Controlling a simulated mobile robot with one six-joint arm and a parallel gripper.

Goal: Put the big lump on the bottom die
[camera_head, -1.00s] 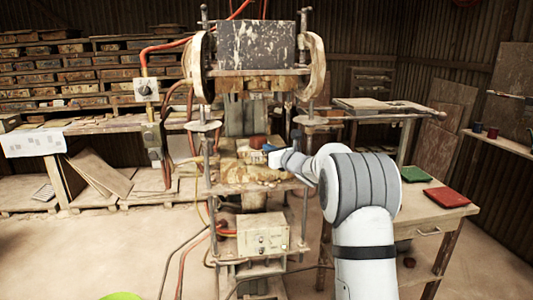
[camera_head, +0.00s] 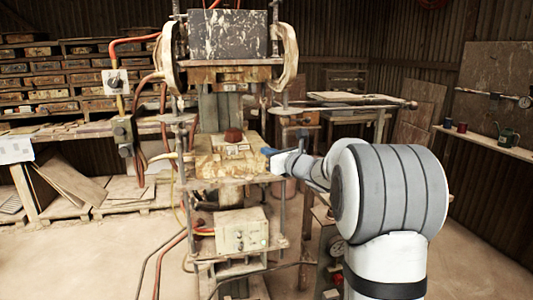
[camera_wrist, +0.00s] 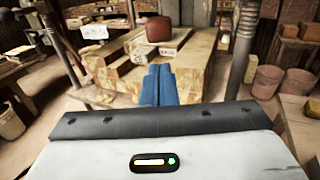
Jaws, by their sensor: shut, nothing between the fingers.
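The big lump (camera_head: 233,135) is reddish brown and rests on the bottom die (camera_head: 231,148), a pale block with markings on the press's wooden bed. In the wrist view the lump (camera_wrist: 159,29) sits upright on top of the die (camera_wrist: 153,52), beyond my fingers. My gripper (camera_head: 268,152) is to the right of the die, apart from the lump. In the wrist view its blue fingers (camera_wrist: 158,84) are together and empty, in front of the wooden bed. The top die (camera_head: 231,74) hangs high above, with open space between it and the lump.
The press posts (camera_head: 284,160) stand close to my gripper. A control box (camera_head: 240,232) is below the bed. Cables hang on the left. Buckets (camera_wrist: 267,80) stand to the right in the wrist view. The floor at the front left is clear.

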